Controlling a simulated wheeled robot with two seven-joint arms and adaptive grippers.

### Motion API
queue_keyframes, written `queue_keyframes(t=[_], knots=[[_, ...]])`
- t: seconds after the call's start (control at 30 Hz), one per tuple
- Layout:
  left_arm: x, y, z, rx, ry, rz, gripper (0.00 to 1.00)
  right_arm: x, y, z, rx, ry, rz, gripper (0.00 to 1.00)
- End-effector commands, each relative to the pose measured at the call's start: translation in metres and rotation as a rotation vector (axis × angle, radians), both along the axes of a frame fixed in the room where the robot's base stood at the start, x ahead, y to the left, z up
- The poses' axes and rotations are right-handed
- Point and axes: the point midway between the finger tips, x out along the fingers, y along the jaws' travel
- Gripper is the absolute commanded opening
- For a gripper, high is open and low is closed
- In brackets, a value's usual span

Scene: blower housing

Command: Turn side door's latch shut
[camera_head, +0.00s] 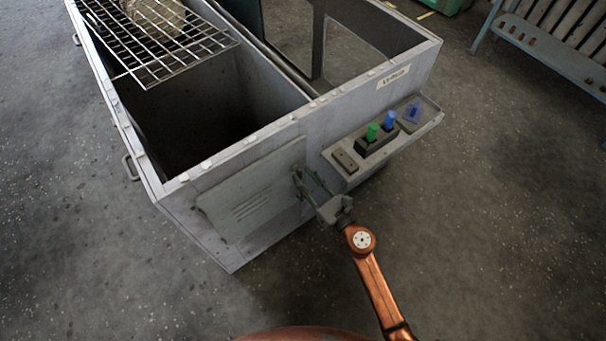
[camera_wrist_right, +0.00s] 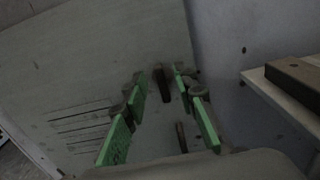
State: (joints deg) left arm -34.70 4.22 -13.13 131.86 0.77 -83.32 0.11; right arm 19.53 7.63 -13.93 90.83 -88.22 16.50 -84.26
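The side door (camera_head: 245,203) is a flat grey-green panel with louvre slots on the near wall of the blower housing. It lies flat or nearly flat against the wall; I cannot tell if a small gap is left. It also fills the left of the right wrist view (camera_wrist_right: 85,65). A small dark bar, apparently the latch (camera_wrist_right: 162,84), shows near the door's right edge, between my right fingers. My right gripper (camera_head: 303,180) is at that edge, its green-padded fingers (camera_wrist_right: 160,88) spread apart. I cannot tell whether they touch the latch. My left gripper is out of view.
A shelf (camera_head: 420,122) sticks out of the wall right of my gripper, with a box bearing a green knob (camera_head: 372,131) and a blue knob (camera_head: 389,120). The open-topped housing (camera_head: 270,133) carries a wire rack (camera_head: 150,45).

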Motion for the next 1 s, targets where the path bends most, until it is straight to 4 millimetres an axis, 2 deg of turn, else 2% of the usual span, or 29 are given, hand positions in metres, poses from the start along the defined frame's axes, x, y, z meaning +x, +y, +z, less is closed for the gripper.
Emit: queue_keyframes(t=[0.13, 0.43, 0.8, 1.0], knots=[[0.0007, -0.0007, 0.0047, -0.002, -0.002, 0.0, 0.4, 0.0093, 0.0064, -0.0009, 0.0, 0.001, -0.001, 0.26], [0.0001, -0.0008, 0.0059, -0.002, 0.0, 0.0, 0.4, 0.0111, 0.0077, -0.0006, 0.001, 0.002, -0.001, 0.26], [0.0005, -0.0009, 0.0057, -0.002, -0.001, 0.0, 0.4, 0.0109, 0.0074, -0.0007, 0.001, 0.002, -0.001, 0.01], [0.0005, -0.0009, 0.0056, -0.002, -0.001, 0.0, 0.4, 0.0109, 0.0073, -0.0008, 0.001, 0.002, -0.001, 0.0]])
